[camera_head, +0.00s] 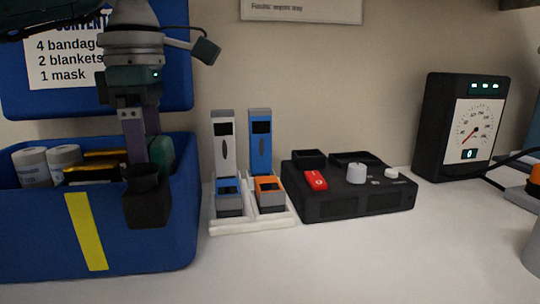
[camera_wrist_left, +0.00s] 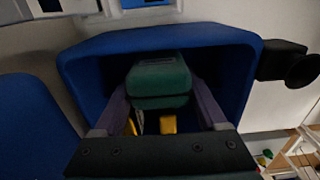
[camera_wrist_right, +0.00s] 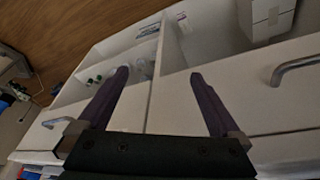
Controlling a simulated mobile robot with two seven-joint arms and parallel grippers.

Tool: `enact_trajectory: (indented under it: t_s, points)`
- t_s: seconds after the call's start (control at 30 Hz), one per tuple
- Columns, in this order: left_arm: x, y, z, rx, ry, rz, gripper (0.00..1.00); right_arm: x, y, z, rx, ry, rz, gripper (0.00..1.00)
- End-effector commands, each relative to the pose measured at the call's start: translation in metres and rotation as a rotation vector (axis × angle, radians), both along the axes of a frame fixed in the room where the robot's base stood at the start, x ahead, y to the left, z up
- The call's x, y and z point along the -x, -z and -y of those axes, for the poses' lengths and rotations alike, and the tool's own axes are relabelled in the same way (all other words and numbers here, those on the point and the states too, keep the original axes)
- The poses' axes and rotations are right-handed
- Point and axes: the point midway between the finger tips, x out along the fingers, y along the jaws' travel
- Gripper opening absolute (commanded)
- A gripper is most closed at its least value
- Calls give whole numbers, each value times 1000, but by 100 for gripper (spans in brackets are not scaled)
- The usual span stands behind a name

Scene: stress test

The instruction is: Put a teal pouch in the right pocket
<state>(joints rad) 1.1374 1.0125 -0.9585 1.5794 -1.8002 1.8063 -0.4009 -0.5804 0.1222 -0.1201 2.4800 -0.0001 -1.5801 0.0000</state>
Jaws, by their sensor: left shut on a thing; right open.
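A teal pouch (camera_wrist_left: 160,82) is held between the two purple fingers of my left gripper (camera_wrist_left: 158,95). In the head view the pouch (camera_head: 160,153) shows partly behind the gripper (camera_head: 146,155), at the rim of the blue box (camera_head: 130,255). From the left wrist view, it is over the open mouth of the blue box (camera_wrist_left: 245,75). My right gripper (camera_wrist_right: 158,75) is open and empty. It is above white furniture with handles. I cannot tell which part is the right pocket.
White rolls (camera_head: 33,165) and yellow packs stand in the box. A black cup-like holder (camera_head: 147,205) is at its front. A white rack (camera_head: 252,226) with several devices, a black control box (camera_head: 355,203) and a dial gauge (camera_head: 445,125) stand right. The front counter (camera_head: 330,265) is clear.

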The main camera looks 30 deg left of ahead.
Motion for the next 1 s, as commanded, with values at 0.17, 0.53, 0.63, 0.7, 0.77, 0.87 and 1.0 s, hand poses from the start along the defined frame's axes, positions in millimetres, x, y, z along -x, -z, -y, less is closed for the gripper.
enact_trajectory:
  t_s: [0.17, 0.53, 0.63, 0.7, 0.77, 0.87, 1.0]
  points:
    - [0, 6, 0, 0, 0, 0, 7, 0, 4, -1, -2, 1, 0, 100]
    - [0, 15, 0, 0, 0, 0, 7, 0, 10, -1, -4, 3, 0, 100]
    - [0, 17, 0, 0, 0, 0, 7, 0, 12, -1, -4, 3, 0, 100]
    - [0, 19, 0, 0, 0, 0, 7, 0, 13, -1, -4, 3, 0, 100]
    - [0, 21, 0, 0, 0, 0, 7, 0, 14, -1, -4, 3, 0, 100]
    - [0, 22, 0, 0, 0, 0, 7, 0, 15, -1, -4, 3, 0, 100]
    - [0, 23, 0, -1, 0, 1, 7, 0, 16, -1, -4, 3, 0, 100]
